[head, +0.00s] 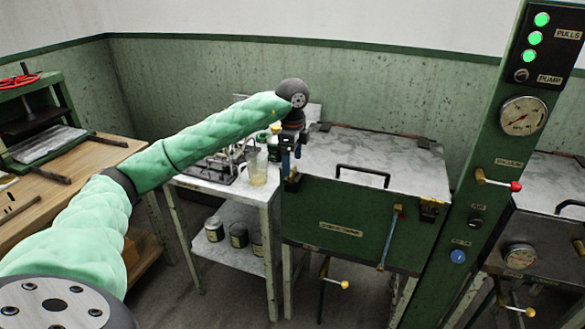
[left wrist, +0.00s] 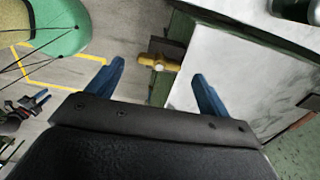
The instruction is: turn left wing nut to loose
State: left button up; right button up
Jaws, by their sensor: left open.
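The left wing nut (left wrist: 158,63) is a small brass piece at the edge of the green chamber, and it lies between my finger lines in the left wrist view. My left gripper (left wrist: 157,74) is open, with one blue finger on each side of the wing nut; the fingers look apart from it. In the head view my left gripper (head: 290,162) points down at the chamber's front left corner and largely hides the left wing nut there. The green chamber (head: 318,205) has a pale grey lid.
A second brass wing nut (head: 430,207) sits at the chamber's front right corner. A black handle (head: 362,171) stands out in front. A white side table (head: 215,183) with a glass beaker (head: 257,170) stands close on the left. A green control post (head: 480,170) rises on the right.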

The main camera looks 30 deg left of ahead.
aim_at(293, 170)
pick_arm(q)
notch_tip(293, 170, up, 4)
jog(key=shift+f+b, duration=0.2)
jog(key=shift+b, duration=0.1)
jog(key=shift+r, duration=0.55)
pick_arm(e)
jog(key=shift+w+a+f+t, duration=0.25)
jog(key=shift+a+f+t, duration=0.05)
jog(key=shift+a+f, duration=0.5)
jog(key=shift+d, duration=0.15)
